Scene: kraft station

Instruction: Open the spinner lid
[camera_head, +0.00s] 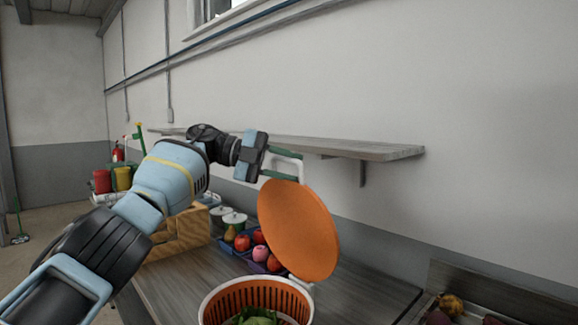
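The spinner (208,312) is a white bowl with an orange slatted basket (262,291) inside, at the bottom middle. Leafy greens (256,317) lie in the basket. Its round orange lid (298,230) stands raised and steeply tilted above the back right of the bowl, with the bowl's mouth uncovered. My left gripper (299,169) is at the lid's upper edge, its two fingers spread apart with a gap between them. I cannot tell whether a finger touches the lid. My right gripper is not in view.
The wooden counter (180,282) carries a wooden crate (183,237), lidded pots (234,221) and a blue tray of fruit (228,250) behind the spinner. A wall shelf (370,149) runs behind my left gripper. A bin with produce (451,305) is at lower right.

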